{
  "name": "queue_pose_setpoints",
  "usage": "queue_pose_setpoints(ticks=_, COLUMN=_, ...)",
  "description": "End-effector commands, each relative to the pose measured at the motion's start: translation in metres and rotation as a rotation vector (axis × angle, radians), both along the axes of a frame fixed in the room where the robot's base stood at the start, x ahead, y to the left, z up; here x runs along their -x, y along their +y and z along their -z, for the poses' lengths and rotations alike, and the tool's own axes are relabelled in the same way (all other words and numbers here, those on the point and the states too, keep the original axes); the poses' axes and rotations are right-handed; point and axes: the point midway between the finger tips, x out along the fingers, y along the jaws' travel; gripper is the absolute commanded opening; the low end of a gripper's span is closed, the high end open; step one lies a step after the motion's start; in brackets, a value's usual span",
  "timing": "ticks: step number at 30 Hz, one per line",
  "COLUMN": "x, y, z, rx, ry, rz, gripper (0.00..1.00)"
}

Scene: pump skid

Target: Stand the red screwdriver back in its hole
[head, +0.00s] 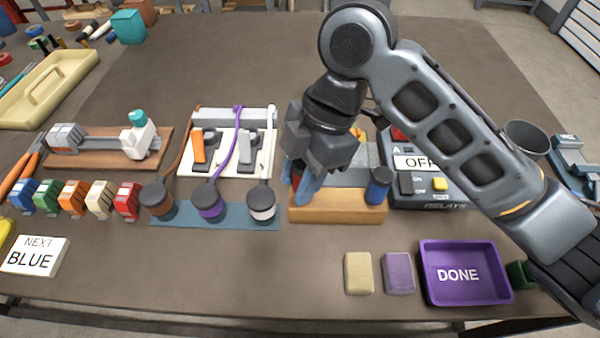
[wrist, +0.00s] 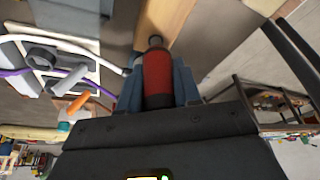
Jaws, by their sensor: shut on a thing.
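The red screwdriver (wrist: 157,82) shows in the wrist view with its thick red handle and dark collar. My gripper (wrist: 158,85) is shut on this handle with its blue-grey fingers on both sides. In the head view my gripper (head: 306,188) is over the left end of the wooden block (head: 335,208), and only a sliver of red shows beside the fingers. The block also shows beyond the screwdriver in the wrist view (wrist: 172,15).
Three dark-capped round pieces (head: 209,200) stand on a blue strip just left of the block. A relay box (head: 430,185) stands close on its right. The purple DONE tray (head: 465,272) and two small blocks are in front. Bare table lies before the block.

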Motion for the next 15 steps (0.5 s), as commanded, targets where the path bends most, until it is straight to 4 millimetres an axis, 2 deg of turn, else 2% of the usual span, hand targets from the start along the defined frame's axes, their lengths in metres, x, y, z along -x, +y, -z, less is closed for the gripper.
queue_pose_setpoints(ticks=15, x=0.0, y=0.0, z=0.013, rx=0.0, ry=0.0, rz=0.0, gripper=0.01)
